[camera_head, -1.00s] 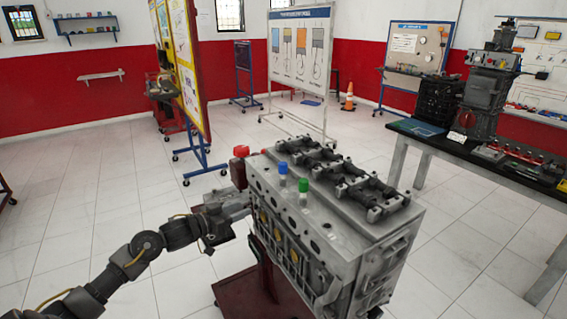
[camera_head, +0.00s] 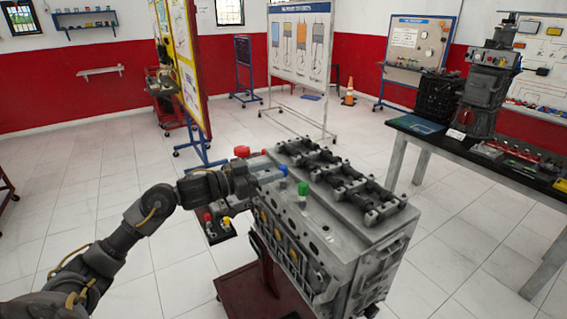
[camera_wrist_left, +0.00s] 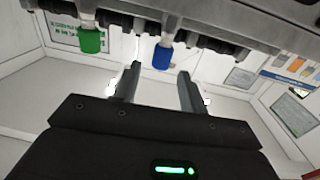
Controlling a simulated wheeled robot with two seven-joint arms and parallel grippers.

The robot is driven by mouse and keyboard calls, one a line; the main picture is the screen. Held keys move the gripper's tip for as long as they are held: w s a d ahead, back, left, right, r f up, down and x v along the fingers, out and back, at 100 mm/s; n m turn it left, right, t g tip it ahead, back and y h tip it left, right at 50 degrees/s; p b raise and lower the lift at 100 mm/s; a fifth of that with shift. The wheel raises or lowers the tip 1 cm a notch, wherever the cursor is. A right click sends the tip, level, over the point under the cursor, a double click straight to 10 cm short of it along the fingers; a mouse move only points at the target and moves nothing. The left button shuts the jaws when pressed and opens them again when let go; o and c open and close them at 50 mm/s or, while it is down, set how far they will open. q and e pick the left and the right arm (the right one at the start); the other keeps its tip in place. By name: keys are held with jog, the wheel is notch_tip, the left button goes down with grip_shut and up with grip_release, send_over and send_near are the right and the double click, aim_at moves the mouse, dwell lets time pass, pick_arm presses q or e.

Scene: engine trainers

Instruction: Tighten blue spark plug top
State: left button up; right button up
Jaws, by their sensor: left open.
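The engine block (camera_head: 330,215) stands on a dark red stand. A blue spark plug top (camera_head: 283,168) rises from its upper face, mostly hidden by my left gripper (camera_head: 268,177) in the head view. A green-topped plug (camera_head: 303,188) stands nearer, in clear sight. In the wrist view, where the engine is at the top edge, the blue top (camera_wrist_left: 163,56) shows between and just beyond the two spread fingertips of my left gripper (camera_wrist_left: 159,72). No contact with it is visible. The green top (camera_wrist_left: 91,40) is left of the fingers there. My right gripper is not in view.
A red cap (camera_head: 242,151) is at the engine's far left corner, close to my left arm. A dark tray (camera_head: 217,236) with red and yellow items lies below my wrist. Black rocker parts (camera_head: 350,182) line the engine's top. A workbench (camera_head: 480,160) stands at the right.

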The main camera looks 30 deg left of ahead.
aim_at(283, 166)
pick_arm(q)
jog(key=shift+p+x, duration=0.5)
jog(key=shift+x, duration=1.75)
grip_shut()
